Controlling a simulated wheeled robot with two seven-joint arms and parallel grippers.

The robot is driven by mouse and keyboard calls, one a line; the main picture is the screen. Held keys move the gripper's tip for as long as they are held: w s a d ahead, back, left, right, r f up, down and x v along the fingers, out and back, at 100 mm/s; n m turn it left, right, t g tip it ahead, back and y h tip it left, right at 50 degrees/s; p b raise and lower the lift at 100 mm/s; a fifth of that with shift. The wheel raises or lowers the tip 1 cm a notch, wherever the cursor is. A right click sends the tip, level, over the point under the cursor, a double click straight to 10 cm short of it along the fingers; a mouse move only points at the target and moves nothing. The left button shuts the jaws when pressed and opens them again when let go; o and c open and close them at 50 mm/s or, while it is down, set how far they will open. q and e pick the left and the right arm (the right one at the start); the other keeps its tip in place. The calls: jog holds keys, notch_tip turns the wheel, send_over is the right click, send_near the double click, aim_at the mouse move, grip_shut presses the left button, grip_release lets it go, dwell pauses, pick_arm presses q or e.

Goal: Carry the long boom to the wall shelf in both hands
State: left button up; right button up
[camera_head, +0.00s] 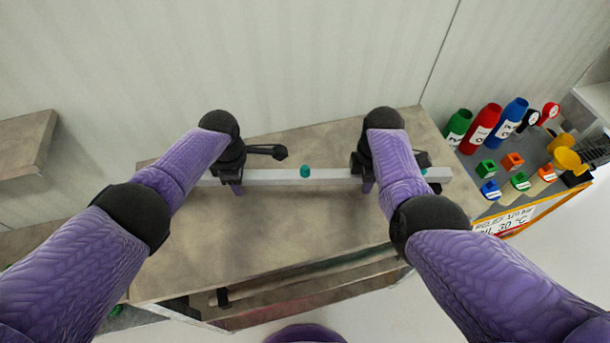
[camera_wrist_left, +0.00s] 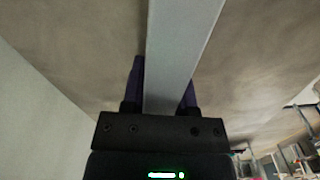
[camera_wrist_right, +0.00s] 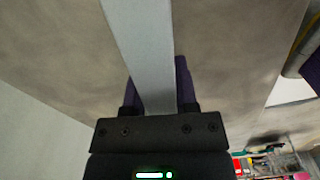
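The long boom (camera_head: 325,176) is a pale grey straight bar with a small teal knob (camera_head: 305,171) near its middle. It runs left to right over the bench top; I cannot tell whether it rests on the bench or hangs just above. My left gripper (camera_head: 236,186) is around its left part, and in the left wrist view the boom (camera_wrist_left: 180,45) sits snugly between the fingers. My right gripper (camera_head: 368,184) holds its right part the same way, with the boom (camera_wrist_right: 145,45) filling the finger gap. The wall shelf (camera_head: 22,150) is probably the grey-brown slab at far left.
The bench (camera_head: 290,225) has bare top in front of the boom. At right, a dark table (camera_head: 540,150) holds red (camera_head: 481,128), blue (camera_head: 508,123) and green bottles, coloured blocks and yellow parts. A pale wall (camera_head: 300,60) stands behind the bench.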

pick_arm(q)
grip_shut()
pick_arm(e)
grip_shut()
dwell(0.7)
